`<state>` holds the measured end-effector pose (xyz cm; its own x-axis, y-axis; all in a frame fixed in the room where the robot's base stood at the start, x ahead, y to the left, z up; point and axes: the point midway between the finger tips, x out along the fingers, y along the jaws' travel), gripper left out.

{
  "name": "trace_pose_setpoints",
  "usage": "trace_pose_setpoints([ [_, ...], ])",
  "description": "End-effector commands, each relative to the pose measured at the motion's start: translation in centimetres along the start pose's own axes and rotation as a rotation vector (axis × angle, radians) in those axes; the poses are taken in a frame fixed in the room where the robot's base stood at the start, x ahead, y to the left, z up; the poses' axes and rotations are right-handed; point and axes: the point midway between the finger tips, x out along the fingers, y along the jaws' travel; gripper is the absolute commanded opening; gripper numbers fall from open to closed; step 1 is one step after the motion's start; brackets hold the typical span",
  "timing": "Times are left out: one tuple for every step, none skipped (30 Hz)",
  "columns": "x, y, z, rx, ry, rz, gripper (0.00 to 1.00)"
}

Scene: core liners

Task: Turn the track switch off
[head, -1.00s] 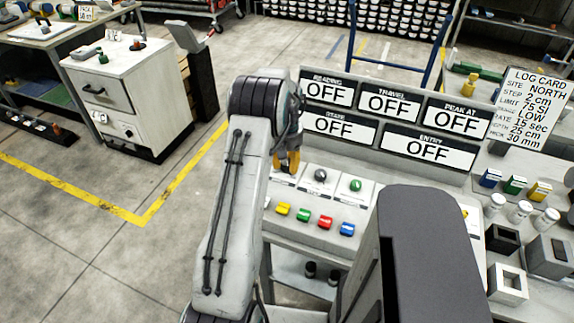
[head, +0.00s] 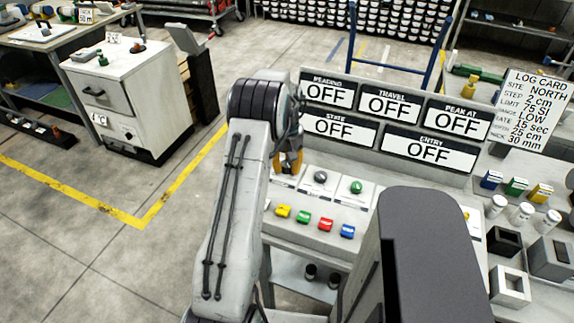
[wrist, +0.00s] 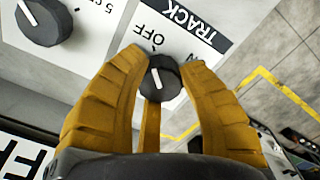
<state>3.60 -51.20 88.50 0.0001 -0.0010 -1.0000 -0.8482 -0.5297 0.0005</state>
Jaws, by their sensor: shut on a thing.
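The track switch is a black round knob (wrist: 161,77) with a white pointer line, on a white plate labelled TRACK (wrist: 190,24). OFF and ON are printed beside the knob; ON is partly covered by a finger. The pointer line tilts towards the OFF side. My gripper (wrist: 165,62) has its yellow fingers shut around the knob in the wrist view. In the head view my gripper (head: 288,162) is at the left end of the console, and its fingers hide the knob there.
Display panels (head: 388,118) behind the console all read OFF. A grey knob (head: 320,177), a green button (head: 356,187) and several coloured buttons (head: 325,224) sit right of my gripper. Another black knob (wrist: 43,20) is close by. A log card (head: 537,108) stands at right.

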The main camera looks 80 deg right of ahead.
Motion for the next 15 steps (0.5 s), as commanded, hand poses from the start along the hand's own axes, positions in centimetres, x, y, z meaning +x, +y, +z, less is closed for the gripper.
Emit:
trace_pose_setpoints([
  [0.29,-0.12,0.19,-0.001,-0.007,-0.005,0.03],
  [0.29,-0.12,0.19,-0.001,-0.007,-0.005,0.03],
  [0.29,-0.12,0.19,0.0,-0.007,-0.005,0.03],
  [0.29,-0.12,0.19,0.0,-0.007,-0.005,0.39],
  [0.28,-0.12,0.19,0.0,-0.007,-0.005,0.42],
  [0.26,-0.11,0.17,0.0,-0.006,-0.004,0.45],
  [0.23,-0.1,0.15,0.0,-0.006,-0.004,0.48],
  [0.21,-0.09,0.14,0.0,-0.005,-0.004,0.5],
  [0.18,-0.07,0.12,0.0,-0.004,-0.003,0.54],
  [0.16,-0.07,0.1,0.0,-0.004,-0.003,0.57],
  [0.14,-0.06,0.09,0.001,-0.003,-0.002,0.59],
  [0.12,-0.05,0.08,0.001,-0.003,-0.002,0.62],
  [0.11,-0.05,0.07,0.001,-0.003,-0.002,0.62],
  [0.1,-0.04,0.06,0.001,-0.002,-0.002,0.62],
  [0.09,-0.04,0.06,0.001,-0.002,-0.001,0.62],
])
